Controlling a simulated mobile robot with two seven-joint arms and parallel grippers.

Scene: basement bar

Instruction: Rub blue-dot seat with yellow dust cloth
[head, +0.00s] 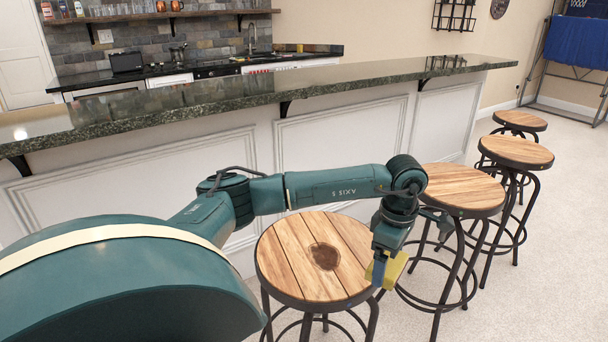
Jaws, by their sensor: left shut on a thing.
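My left gripper (383,262) points down at the right edge of the nearest round wooden stool seat (290,262). It is shut on a yellow cloth (396,270), which shows beside and behind the fingers. I cannot tell whether the cloth touches the seat rim. The nearest seat has a dark brown round patch (325,256) near its middle. No blue dot shows clearly on any seat; the gripper and wrist hide a little of the nearest seat's right side. My right gripper is out of view.
More stools stand in a row going back right: a second seat (460,188), a third (516,151) and a fourth (520,119). The long bar counter (200,101) runs behind them. Pale floor (560,230) is open at the right.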

